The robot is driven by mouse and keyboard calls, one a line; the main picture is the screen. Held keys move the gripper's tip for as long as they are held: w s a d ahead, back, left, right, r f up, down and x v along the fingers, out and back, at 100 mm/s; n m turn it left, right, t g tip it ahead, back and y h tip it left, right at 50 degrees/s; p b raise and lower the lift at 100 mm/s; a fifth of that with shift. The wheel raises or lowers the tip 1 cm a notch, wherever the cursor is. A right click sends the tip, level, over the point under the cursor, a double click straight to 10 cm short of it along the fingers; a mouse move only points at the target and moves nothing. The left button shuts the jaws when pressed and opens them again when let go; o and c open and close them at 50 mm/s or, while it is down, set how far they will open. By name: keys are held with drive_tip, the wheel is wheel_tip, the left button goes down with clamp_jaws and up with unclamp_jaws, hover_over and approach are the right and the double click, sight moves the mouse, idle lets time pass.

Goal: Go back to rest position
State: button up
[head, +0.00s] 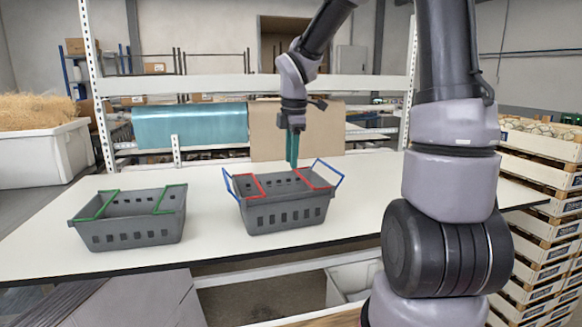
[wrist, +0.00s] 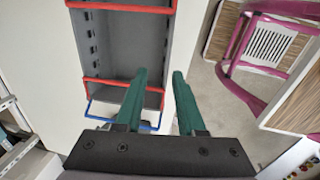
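My gripper (head: 292,150) points down at the back rim of the right basket in the head view. In the wrist view its two green fingers (wrist: 158,95) are apart with nothing between them. The right basket (head: 285,214) is dark grey with red bars and blue handles, and stands on the white table (head: 210,240). In the wrist view the basket (wrist: 122,45) shows its bare grey inside where visible; part is hidden by a finger. Whether the fingers are above or behind the basket's back rim I cannot tell.
A second grey basket (head: 128,232) with green bars stands on the table at left and looks empty. A white shelf frame (head: 250,84) with a teal roll (head: 190,125) stands behind. Stacked crates (head: 545,215) are at right. Table between the baskets is clear.

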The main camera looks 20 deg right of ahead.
drive_tip(key=shift+r, duration=0.1)
idle(0.3)
drive_tip(key=s+d+r+m+t+y, duration=0.1)
drive_tip(key=s+d+r+m+t, duration=0.1)
drive_tip(key=s+r+m, duration=0.4)
drive_tip(key=s+d+r+m+t, duration=0.2)
drive_tip(key=s+r+m, duration=0.5)
drive_tip(key=s+m, duration=0.6)
drive_tip(key=m+t, duration=0.1)
drive_tip(key=m, duration=0.2)
drive_tip(key=shift+s+d+m+t+y, duration=0.3)
drive_tip(key=shift+s+d+m+y, duration=0.05)
drive_tip(key=shift+d+m+y, duration=0.05)
